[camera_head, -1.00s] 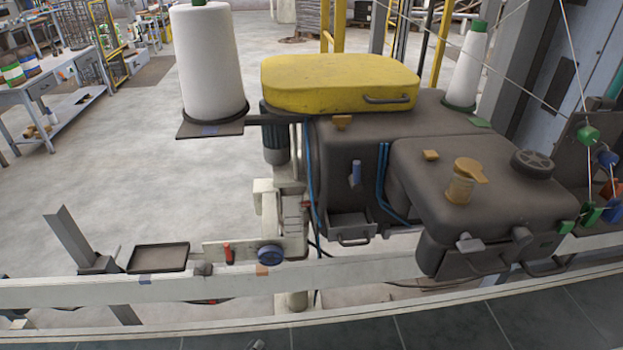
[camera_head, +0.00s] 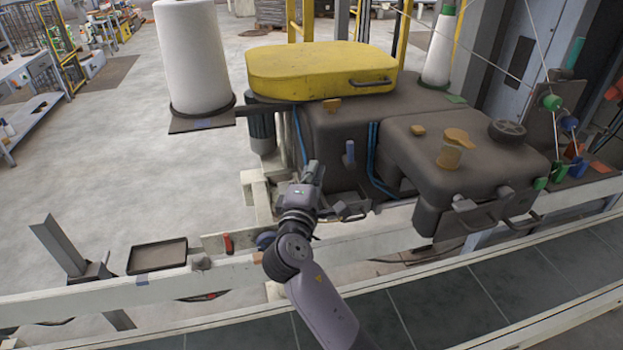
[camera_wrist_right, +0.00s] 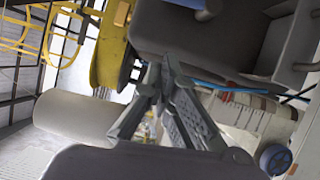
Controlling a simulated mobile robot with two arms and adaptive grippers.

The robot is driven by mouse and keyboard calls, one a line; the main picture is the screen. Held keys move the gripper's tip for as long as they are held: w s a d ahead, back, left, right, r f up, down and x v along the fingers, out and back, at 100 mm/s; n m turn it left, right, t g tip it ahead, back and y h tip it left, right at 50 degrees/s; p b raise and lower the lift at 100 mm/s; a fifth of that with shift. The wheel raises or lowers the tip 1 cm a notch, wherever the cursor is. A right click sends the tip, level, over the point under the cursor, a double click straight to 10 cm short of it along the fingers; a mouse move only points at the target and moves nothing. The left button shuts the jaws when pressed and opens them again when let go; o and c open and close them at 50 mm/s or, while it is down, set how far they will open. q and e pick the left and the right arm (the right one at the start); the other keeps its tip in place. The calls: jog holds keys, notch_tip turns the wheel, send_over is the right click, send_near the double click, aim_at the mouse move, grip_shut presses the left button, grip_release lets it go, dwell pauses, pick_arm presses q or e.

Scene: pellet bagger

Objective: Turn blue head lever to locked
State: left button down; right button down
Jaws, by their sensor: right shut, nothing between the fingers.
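The blue head lever (camera_head: 350,153) stands upright on the front of the dark machine head (camera_head: 335,125), left of the blue hoses. My right gripper (camera_head: 314,170) is shut and empty, pointing up towards the machine a little left of and below the lever, apart from it in the picture. In the right wrist view its fingers (camera_wrist_right: 160,68) meet near the dark machine body (camera_wrist_right: 220,40). I cannot make out the blue lever clearly in that view. My left gripper is not in view.
A yellow cover (camera_head: 320,68) lies on the machine, with a white thread cone (camera_head: 195,55) at its left. A dark front housing (camera_head: 470,150) juts out at the right. A pale rail (camera_head: 400,245) runs below. A blue knob (camera_wrist_right: 275,158) shows in the right wrist view.

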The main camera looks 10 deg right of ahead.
aim_at(342, 140)
jog(key=b+x, duration=0.1)
jog(key=x, duration=0.4)
jog(key=shift+w, duration=0.3)
jog(key=d, duration=0.1)
jog(key=d+p, duration=0.2)
jog(key=shift+s+d+r, duration=0.2)
jog(key=shift+s+d, duration=0.05)
jog(key=shift+s, duration=0.05)
jog(key=shift+s+d, duration=0.2)
jog(key=shift+d, duration=0.1)
jog(key=shift+w+a, duration=0.15)
jog(key=shift+d+r+p, duration=0.3)
jog(key=shift+d+p, duration=0.15)
jog(key=shift+d, duration=0.35)
jog(key=shift+a, duration=0.1)
